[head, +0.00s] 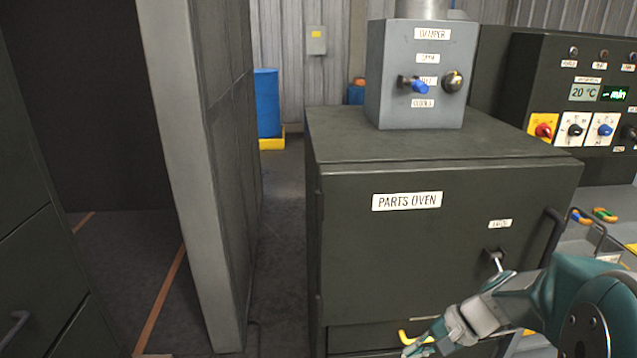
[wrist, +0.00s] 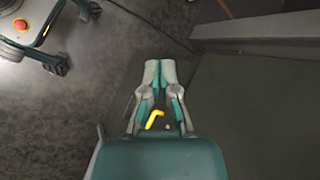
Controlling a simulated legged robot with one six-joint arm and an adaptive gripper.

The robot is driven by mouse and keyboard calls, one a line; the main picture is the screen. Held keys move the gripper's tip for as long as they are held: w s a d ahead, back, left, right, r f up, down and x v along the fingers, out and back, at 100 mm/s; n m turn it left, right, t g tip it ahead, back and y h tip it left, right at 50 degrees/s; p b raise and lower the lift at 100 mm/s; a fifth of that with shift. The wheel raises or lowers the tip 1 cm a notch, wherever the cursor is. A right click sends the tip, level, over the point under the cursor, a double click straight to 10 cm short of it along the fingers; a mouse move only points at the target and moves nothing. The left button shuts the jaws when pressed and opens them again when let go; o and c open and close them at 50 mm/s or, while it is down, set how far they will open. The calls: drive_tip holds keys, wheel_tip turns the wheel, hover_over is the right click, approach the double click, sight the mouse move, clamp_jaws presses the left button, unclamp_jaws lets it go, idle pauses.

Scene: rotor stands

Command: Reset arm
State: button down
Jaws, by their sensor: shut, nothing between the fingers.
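My gripper (wrist: 160,68) is shut and empty in the wrist view, its two grey and teal fingers together at the tips. In the head view my gripper (head: 416,349) is low at the bottom edge, in front of the lower part of the parts oven (head: 385,255), and partly cut off by the frame. A yellow hooked piece shows beside the fingers; it also shows between the finger links in the wrist view (wrist: 153,119). I cannot tell what it is fixed to. The oven door is closed, with a small latch (head: 496,257) above my wrist.
A grey damper box (head: 418,70) with a blue knob stands on the oven. A control panel (head: 590,95) is at right, above a bench with coloured handles. A tall grey panel (head: 205,170) stands at left. A blue drum (head: 267,102) is behind. Open floor (head: 275,190) lies between panel and oven.

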drive_tip(key=s+a+r+n+t+h, duration=0.2)
drive_tip(key=s+r+n+t+h, duration=0.2)
drive_tip(key=s+r+n+h, duration=0.4)
drive_tip(key=shift+s+a+r+n+t, duration=0.15)
drive_tip(key=shift+s+r+n+t, duration=0.3)
drive_tip(key=shift+s+r, duration=1.8)
drive_tip(key=shift+s+f, duration=0.75)
